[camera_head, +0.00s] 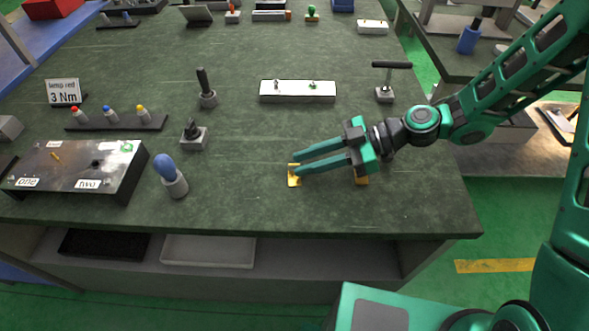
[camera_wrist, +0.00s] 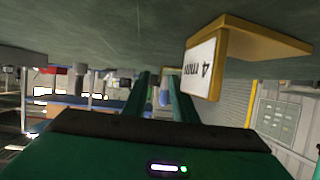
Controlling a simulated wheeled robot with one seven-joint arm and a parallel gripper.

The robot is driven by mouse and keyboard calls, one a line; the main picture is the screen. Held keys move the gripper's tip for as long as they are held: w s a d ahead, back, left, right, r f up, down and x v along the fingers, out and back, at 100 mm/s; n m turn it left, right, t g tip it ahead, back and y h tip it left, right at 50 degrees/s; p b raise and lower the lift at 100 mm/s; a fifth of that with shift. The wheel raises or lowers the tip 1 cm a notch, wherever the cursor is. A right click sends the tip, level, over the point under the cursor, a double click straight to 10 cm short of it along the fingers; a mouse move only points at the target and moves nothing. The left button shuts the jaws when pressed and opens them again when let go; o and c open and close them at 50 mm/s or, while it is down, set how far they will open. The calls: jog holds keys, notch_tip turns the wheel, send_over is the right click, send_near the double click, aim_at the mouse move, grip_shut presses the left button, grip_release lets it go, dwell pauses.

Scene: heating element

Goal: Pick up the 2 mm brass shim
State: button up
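My gripper (camera_head: 298,163) points left, low over the near right part of the bench. Its two fingers are apart, with nothing visible between them. A small brass piece (camera_head: 293,180) is at the tip of the nearer finger, which partly covers it; I cannot read a label on it or tell whether they touch. A second brass piece (camera_head: 361,180) is beside the gripper's palm, mostly hidden. In the wrist view, which is upside down, an angled brass shim (camera_wrist: 262,35) labelled "4 mm" is right of the fingers. No label reading 2 mm is legible.
The green-grey bench (camera_head: 250,205) is clear left of the gripper. A blue-topped peg (camera_head: 170,175) and a dark box marked one and two (camera_head: 75,172) stand further left. A white block (camera_head: 297,91) and a T-handled tool (camera_head: 385,85) are behind the gripper.

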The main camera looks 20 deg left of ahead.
jog(key=shift+a, duration=0.2)
grip_shut()
